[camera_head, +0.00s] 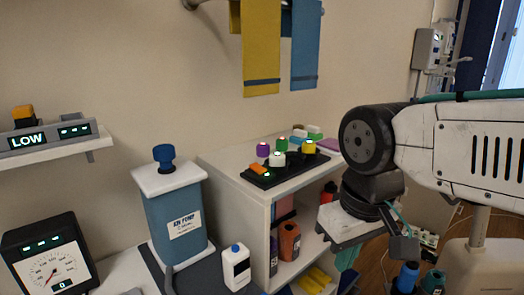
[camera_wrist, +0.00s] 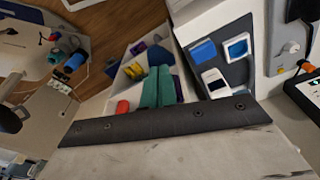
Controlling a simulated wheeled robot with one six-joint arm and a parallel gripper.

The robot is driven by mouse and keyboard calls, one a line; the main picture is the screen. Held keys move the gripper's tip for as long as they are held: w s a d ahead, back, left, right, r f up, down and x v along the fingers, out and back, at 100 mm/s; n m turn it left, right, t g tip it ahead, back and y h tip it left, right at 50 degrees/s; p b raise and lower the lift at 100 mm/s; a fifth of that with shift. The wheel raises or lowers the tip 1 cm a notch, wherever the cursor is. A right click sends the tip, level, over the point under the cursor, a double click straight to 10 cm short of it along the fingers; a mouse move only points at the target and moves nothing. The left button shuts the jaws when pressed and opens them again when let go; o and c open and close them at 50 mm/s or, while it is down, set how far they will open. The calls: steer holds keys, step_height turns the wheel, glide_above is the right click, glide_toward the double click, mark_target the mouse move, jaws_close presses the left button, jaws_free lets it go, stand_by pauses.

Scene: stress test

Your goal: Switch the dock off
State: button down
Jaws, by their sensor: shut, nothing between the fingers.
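A black dock (camera_head: 262,181) lies on top of the white shelf unit, with several coloured pieces standing on it, among them a purple one (camera_head: 263,150) and a yellow one (camera_head: 308,147). Small lights glow on these pieces. An orange switch-like part (camera_head: 257,169) sits at the dock's near left end, with a green light beside it. No label on the dock is readable. My gripper (camera_head: 347,258) is right of the shelf unit, below its top and apart from the dock. In the wrist view its teal fingers (camera_wrist: 159,70) are together and empty. The dock is not clear in the wrist view.
The white shelf unit (camera_head: 231,180) holds bottles and blocks inside. Left of it stand a blue pump box (camera_head: 176,215), a white bottle (camera_head: 236,266) and a dial gauge (camera_head: 46,262). Yellow (camera_head: 261,45) and blue (camera_head: 305,45) cloths hang above the dock.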

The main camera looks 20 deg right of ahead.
steer(key=shift+w+r, duration=0.1)
step_height(320, 180, up, 20)
steer(key=n, duration=2.2)
glide_above(256, 164)
steer(key=s, duration=0.2)
steer(key=shift+d+f, duration=0.2)
steer(key=shift+d, duration=0.05)
steer(key=f, duration=0.4)
steer(key=w+f, duration=0.1)
steer(key=f, duration=0.9)
steer(key=shift+w+a, duration=0.2)
steer(key=shift+a, duration=0.1)
